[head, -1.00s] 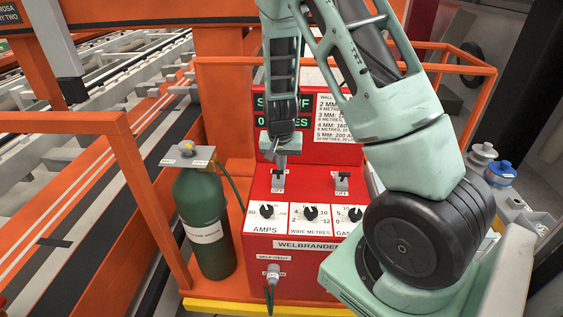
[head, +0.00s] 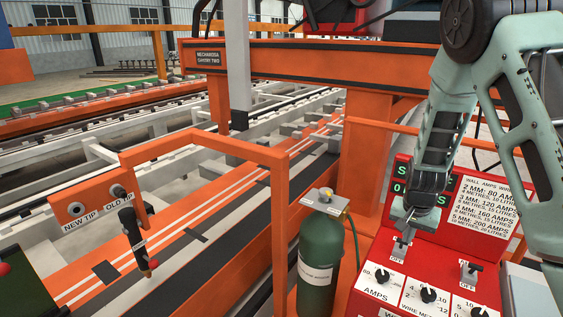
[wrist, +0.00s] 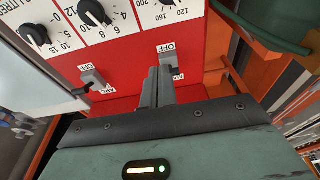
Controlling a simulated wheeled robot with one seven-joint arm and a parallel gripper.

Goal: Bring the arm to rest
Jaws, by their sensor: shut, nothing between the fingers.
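My gripper (head: 405,232) is shut and empty. It points down at the red welder panel (head: 437,268), just above the left toggle switch (head: 400,249). In the wrist view the shut fingers (wrist: 158,80) are close beside that switch (wrist: 171,72); I cannot tell whether they touch it. My arm is bent and reaches over the right side of the panel. A second toggle switch (head: 470,268) stands to the right, clear of the fingers. An OFF label shows by each switch in the wrist view.
Dials (head: 428,295) line the panel's lower front. A green gas bottle (head: 320,262) with a hose stands left of the panel. An orange rail frame (head: 278,190) and a holder (head: 92,205) labelled NEW TIP and OLD TIP are further left. An orange gantry beam (head: 300,62) crosses behind.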

